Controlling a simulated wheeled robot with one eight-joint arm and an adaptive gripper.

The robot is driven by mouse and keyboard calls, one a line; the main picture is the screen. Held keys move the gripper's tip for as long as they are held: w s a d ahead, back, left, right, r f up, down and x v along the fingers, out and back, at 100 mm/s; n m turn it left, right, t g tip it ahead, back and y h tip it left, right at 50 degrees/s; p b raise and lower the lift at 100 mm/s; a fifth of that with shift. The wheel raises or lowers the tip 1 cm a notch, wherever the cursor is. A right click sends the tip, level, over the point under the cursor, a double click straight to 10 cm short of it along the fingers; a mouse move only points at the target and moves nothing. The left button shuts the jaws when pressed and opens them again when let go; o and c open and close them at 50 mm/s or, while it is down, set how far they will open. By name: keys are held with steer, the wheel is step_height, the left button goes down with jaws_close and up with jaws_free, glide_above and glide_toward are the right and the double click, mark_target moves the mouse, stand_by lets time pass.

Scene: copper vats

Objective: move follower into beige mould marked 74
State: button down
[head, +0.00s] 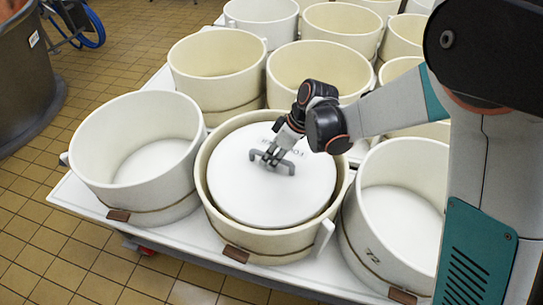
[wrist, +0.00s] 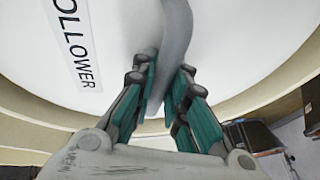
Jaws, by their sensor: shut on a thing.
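The follower (head: 262,195) is a white round disc with a grey arched handle (head: 285,168) on top. It sits inside the beige mould (head: 283,247) in the front middle of the table, a little below the rim, with a narrow gap around it. My gripper (head: 272,156) comes down from above and is shut on the handle. In the wrist view the teal fingers (wrist: 160,95) close around the grey handle (wrist: 176,40), and the label FOLLOWER (wrist: 75,45) shows on the disc. No number 74 is readable on any mould.
Several cream moulds (head: 215,65) stand behind on the white table (head: 90,205). A dark vat (head: 25,80) is at the far left; tiled floor is clear in front.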

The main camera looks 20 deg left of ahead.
steer(key=shift+f+b, duration=0.8)
steer(key=shift+f, duration=2.15)
steer(key=shift+f, duration=0.9)
steer(key=c, duration=1.5)
jaws_free()
steer(key=v, duration=1.2)
